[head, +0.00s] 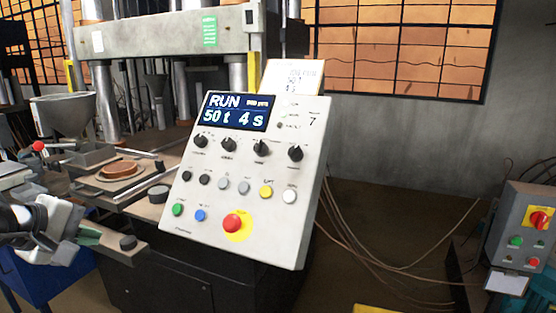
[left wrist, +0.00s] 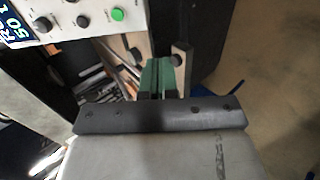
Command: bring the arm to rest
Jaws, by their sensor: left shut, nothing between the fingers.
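My left gripper (head: 92,236) reaches in from the left edge of the head view, beside the lower left of the tilted control panel (head: 255,185). Its green fingers also show in the left wrist view (left wrist: 160,76), close together and with nothing between them. The fingers are near a metal bar with a dark knob (head: 128,243); I cannot tell whether they touch it. The panel's display reads RUN, 50 t, 4 s. My right gripper is not in view.
A press with a reddish-brown disc (head: 120,170) on its plate stands behind the gripper. A grey hopper (head: 62,112) and a red-knobbed lever (head: 39,146) are at the left. A blue bin (head: 50,275) sits below. A grey switch box (head: 525,235) is far right, with open floor between.

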